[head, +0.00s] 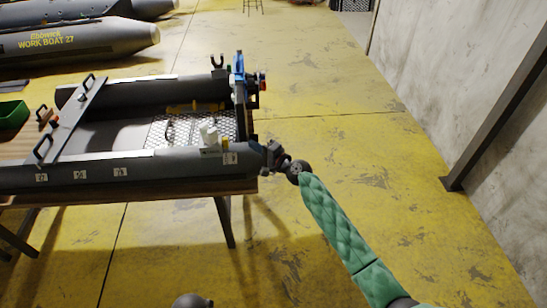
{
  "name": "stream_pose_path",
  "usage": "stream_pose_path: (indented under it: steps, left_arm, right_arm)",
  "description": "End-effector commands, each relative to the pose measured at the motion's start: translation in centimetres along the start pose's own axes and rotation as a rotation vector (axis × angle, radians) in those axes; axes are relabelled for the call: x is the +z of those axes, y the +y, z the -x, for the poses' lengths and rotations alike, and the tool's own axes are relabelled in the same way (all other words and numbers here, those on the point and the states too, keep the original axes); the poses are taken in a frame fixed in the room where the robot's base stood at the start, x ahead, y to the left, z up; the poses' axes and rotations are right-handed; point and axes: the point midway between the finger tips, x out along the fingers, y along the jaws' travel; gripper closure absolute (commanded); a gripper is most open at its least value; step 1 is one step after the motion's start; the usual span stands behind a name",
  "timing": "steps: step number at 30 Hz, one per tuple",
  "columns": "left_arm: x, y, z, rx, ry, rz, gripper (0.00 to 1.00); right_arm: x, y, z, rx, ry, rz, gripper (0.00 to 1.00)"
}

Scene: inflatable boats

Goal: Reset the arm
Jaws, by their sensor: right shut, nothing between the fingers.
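My right arm comes in from the lower right, in a green quilted sleeve. My right gripper (268,160) is at the near right corner of a grey inflatable boat (190,160), by the end of its near tube. It is small and dark here, and it is shut with nothing in it. I cannot tell whether it touches the boat. My left gripper is not in view.
The boat lies on a wooden table (150,190) with dark legs. A green bin (13,115) stands on the left. Other grey boats (75,42) are at the back left. The yellow floor (330,120) is open on the right, up to a wall with a dark slanted post (500,110).

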Motion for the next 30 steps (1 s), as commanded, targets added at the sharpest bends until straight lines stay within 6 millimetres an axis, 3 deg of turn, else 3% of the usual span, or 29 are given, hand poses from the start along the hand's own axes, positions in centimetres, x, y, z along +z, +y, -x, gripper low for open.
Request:
stream_pose_path:
  steps: [6, 12, 25, 30]
  left_arm:
    - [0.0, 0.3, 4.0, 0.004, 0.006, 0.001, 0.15]
    - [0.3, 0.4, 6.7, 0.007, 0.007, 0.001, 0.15]
    - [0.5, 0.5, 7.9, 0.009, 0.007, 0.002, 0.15]
    - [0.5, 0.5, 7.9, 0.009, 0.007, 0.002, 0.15]
  right_arm:
    - [0.0, 0.2, 3.9, -0.001, -0.001, 0.001, 1.0]
    - [0.0, 0.0, 6.1, -0.001, -0.001, 0.0, 1.0]
    - [0.1, -0.1, 7.0, 0.002, -0.006, 0.032, 1.0]
    - [2.0, 1.6, 7.1, 0.083, -0.111, 0.167, 1.0]
